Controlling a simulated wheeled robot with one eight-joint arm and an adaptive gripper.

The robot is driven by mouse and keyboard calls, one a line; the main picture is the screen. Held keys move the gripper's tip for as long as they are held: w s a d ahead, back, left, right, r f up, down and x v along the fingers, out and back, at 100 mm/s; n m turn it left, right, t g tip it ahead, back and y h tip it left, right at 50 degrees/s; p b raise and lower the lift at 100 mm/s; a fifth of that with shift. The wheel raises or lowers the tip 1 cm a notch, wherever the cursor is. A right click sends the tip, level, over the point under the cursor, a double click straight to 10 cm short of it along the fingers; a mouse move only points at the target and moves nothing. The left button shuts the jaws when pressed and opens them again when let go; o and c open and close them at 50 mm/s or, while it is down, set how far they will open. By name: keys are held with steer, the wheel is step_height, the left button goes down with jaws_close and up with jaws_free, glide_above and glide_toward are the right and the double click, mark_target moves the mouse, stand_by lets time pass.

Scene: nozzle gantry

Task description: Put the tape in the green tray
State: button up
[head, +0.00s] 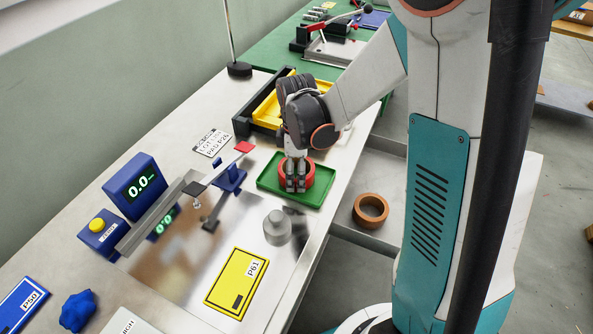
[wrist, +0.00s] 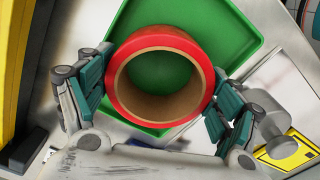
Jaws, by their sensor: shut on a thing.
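The red roll of tape (head: 309,174) is between the fingers of my gripper (head: 295,187) at the green tray (head: 324,192) on the bench. In the wrist view, the red tape (wrist: 136,39) has a tan inner core, and teal finger pads press on its left and right sides. The green tray (wrist: 222,22) shows behind the ring and through its hole. The tape is over the tray's area; I cannot tell if it touches the tray floor. My gripper is shut on the tape and points down. A brown roll of tape (head: 371,221) lies on a lower shelf.
A black bin with a yellow tray (head: 265,108) stands behind the green tray. A grey metal weight (head: 277,229), a yellow P61 card (head: 237,283), and a blue stand (head: 230,178) are nearer. A blue display (head: 135,186) stands at left. The bench's right edge is close.

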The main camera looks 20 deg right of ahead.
steer(key=shift+f, duration=0.1)
steer(key=o, duration=1.1)
steer(key=shift+c, duration=0.2)
step_height(320, 180, up, 13)
steer(key=p, duration=0.4)
steer(key=s+r+m+t, duration=0.3)
steer(key=s+r+m, duration=0.2)
steer(key=s+m, duration=0.1)
steer(key=s+r+m+t, duration=0.4)
steer(key=s+m, duration=0.3)
steer(key=s, duration=0.2)
steer(key=shift+s+r, duration=0.2)
steer(key=shift+r, duration=0.2)
